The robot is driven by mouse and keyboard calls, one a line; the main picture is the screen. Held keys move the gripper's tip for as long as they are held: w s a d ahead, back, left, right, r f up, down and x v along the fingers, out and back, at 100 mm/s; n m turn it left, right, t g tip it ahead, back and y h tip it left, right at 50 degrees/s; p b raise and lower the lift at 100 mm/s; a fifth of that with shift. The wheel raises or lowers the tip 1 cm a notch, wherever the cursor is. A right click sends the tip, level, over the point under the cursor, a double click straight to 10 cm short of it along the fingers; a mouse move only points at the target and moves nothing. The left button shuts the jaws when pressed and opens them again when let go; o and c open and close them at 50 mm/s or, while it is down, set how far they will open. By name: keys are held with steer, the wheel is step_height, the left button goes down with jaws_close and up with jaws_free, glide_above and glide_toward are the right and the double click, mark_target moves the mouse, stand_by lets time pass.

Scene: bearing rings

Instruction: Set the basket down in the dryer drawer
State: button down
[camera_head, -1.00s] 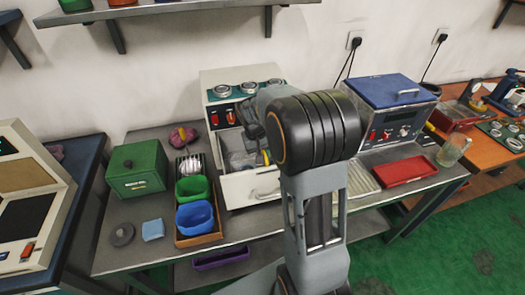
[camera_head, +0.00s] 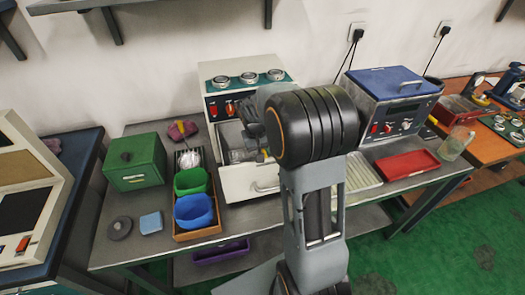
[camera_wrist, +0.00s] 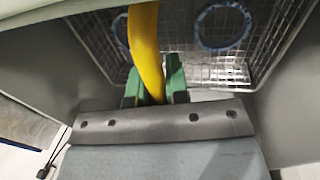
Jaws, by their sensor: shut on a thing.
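The dryer (camera_head: 207,85) is the white machine with several round dials at the back of the bench. Its drawer (camera_head: 238,184) is pulled out at the front. The wire basket (camera_head: 234,156) is within the drawer's opening, partly hidden by my arm. In the wrist view, the basket (camera_wrist: 262,62) holds blue rings and lies between the drawer's grey side walls (camera_wrist: 285,115). My gripper (camera_wrist: 155,88) is shut on the basket's yellow handle (camera_wrist: 146,45). Whether the basket touches the drawer floor I cannot tell.
A green box (camera_head: 137,165), a green bin (camera_head: 190,181) and a blue bin (camera_head: 194,211) stand left of the drawer. A blue-lidded machine (camera_head: 390,90) and a red tray (camera_head: 407,165) are on the right.

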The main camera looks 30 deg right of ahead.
steer(key=shift+f, duration=0.1)
stand_by(0.4)
steer(key=c, duration=1)
jaws_free()
steer(key=shift+s+f, duration=0.1)
steer(key=shift+c, duration=0.2)
step_height(320, 180, up, 11)
steer(key=p, duration=0.8)
